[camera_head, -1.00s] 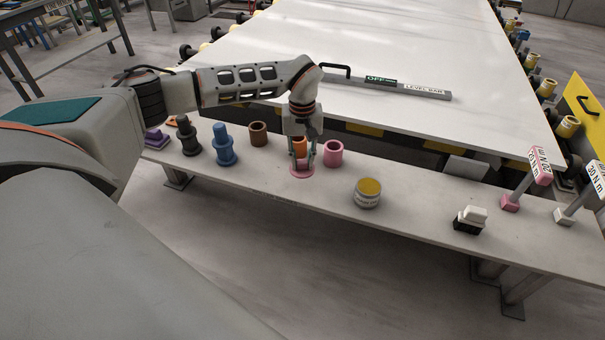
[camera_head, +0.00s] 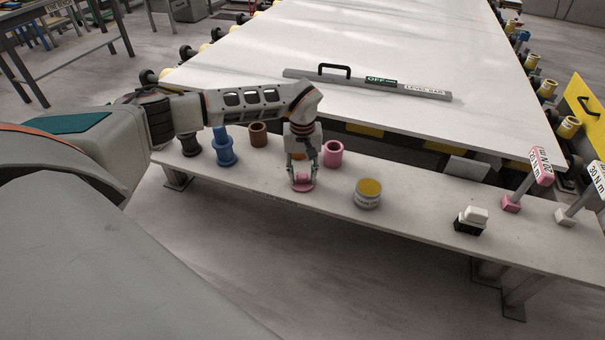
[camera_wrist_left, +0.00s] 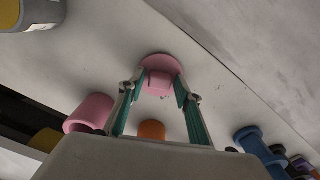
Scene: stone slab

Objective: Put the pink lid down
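The pink lid (camera_head: 303,186), a round disc with a block-like knob, appears to lie flat on the grey bench, knob up, near its front edge. In the left wrist view the lid (camera_wrist_left: 160,65) is just beyond my fingertips. My left gripper (camera_head: 302,176) points down over the lid. Its two fingers (camera_wrist_left: 160,88) stand apart on either side of the knob, and a gap seems to show beside it. The hollow pink cylinder (camera_head: 333,154) stands behind the lid, to the right. My right gripper is not in view.
An orange cylinder (camera_wrist_left: 151,130) stands behind my gripper. Brown (camera_head: 258,134) and blue (camera_head: 225,150) pieces stand to the left. A yellow-topped jar (camera_head: 368,194) and a black-and-white block (camera_head: 469,221) are to the right. The level bar (camera_head: 368,83) lies on the slab (camera_head: 350,45).

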